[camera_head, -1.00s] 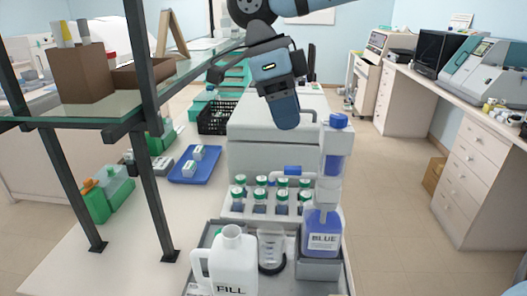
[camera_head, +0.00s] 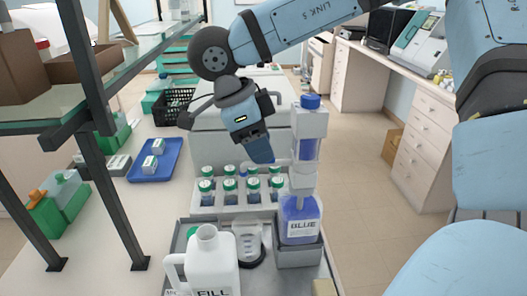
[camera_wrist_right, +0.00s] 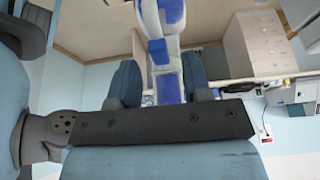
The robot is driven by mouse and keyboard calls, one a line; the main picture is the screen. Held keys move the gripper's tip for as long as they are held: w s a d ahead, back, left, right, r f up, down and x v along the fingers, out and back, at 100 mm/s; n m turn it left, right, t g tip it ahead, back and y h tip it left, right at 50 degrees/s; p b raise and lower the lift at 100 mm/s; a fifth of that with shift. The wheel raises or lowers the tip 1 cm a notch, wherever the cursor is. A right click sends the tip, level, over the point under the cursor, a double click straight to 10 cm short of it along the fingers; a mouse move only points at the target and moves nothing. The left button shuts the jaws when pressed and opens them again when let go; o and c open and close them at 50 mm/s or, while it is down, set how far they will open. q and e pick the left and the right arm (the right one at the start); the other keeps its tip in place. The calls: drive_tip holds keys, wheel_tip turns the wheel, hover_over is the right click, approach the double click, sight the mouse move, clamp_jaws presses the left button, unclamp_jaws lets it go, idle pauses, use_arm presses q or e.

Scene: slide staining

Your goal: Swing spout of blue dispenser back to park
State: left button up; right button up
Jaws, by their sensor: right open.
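The blue dispenser (camera_head: 300,218) stands upright, with a bottle labelled BLUE below and a clear column with a blue cap (camera_head: 310,102) above. Its pale spout (camera_head: 283,162) points left from the column, and its outer part is hidden behind my right gripper. My right gripper (camera_head: 263,158) points down just left of the column, at spout height; I cannot tell whether it touches the spout. In the right wrist view its two fingers (camera_wrist_right: 160,80) are apart, with the white and blue dispenser column (camera_wrist_right: 166,55) showing between and beyond them. My left gripper is not in view.
A white FILL jug (camera_head: 208,262) and a clear beaker (camera_head: 247,243) stand in the tray left of the dispenser. Several green-capped bottles (camera_head: 229,185) stand in a rack behind. A glass shelf (camera_head: 130,55) on dark posts is at left.

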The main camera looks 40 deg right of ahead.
sight(267, 164)
drive_tip(key=shift+x, duration=1.15)
clamp_jaws()
